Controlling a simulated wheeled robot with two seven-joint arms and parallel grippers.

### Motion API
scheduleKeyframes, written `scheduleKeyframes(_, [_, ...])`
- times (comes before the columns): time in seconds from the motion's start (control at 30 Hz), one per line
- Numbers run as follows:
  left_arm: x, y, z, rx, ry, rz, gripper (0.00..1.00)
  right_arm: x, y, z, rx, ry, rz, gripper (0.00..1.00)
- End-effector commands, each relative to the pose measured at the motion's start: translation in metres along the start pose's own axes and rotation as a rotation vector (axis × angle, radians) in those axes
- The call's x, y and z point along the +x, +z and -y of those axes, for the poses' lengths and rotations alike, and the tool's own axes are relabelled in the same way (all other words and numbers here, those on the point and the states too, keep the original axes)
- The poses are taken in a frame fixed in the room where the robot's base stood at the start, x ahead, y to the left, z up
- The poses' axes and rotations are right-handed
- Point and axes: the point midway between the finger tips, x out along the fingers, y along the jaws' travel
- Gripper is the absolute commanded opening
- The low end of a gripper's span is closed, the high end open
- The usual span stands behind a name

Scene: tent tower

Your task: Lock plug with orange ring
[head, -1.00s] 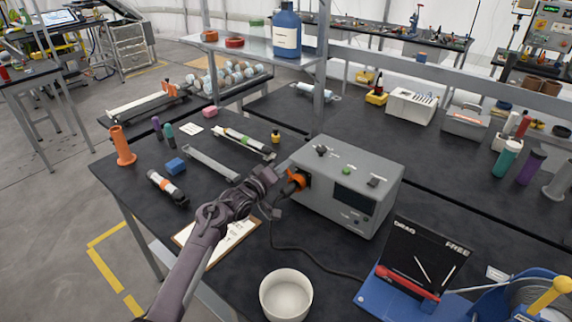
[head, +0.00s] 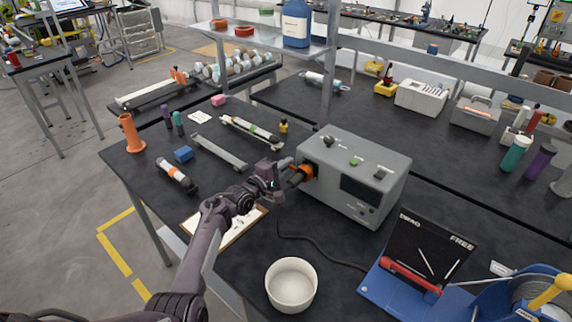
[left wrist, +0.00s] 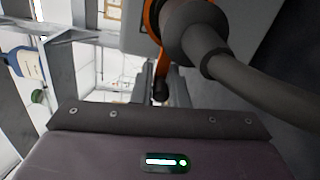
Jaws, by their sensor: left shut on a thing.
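The grey instrument box (head: 385,210) stands on the dark bench. The orange ring (head: 308,169) is at the box's left face, around the dark plug (head: 297,180). A black cable (head: 318,243) runs from the plug down over the bench. My left gripper (head: 285,170) is at the ring, beside the plug. In the left wrist view the orange ring (left wrist: 152,20) has an arm with a dark knob (left wrist: 160,91) between my fingers, and my left gripper (left wrist: 162,85) is shut on it. The thick plug cable (left wrist: 260,90) passes at right. My right gripper is out of view.
A white bowl (head: 291,287) and a blue stand with a black panel (head: 430,250) are near the front. A clipboard (head: 235,226) lies beneath my left arm.

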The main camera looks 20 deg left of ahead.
Motion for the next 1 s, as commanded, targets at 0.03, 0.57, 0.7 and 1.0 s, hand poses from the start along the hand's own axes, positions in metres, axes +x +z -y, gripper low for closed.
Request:
scheduleKeyframes(0.03, [-0.0001,-0.0011,0.0,-0.012,0.001,-0.001,0.0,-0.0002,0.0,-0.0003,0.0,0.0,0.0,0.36])
scheduleKeyframes(0.57, [-0.0004,-0.0012,0.0034,-0.036,-0.003,0.0,0.0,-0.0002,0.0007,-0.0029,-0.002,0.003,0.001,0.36])
scheduleKeyframes(0.7, [-0.0004,-0.0012,0.0033,-0.036,-0.003,0.0,0.28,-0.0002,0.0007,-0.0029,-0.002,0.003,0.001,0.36])
scheduleKeyframes(1.0, [-0.0003,-0.0009,0.0023,-0.034,-0.001,0.0,0.35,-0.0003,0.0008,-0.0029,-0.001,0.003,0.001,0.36])
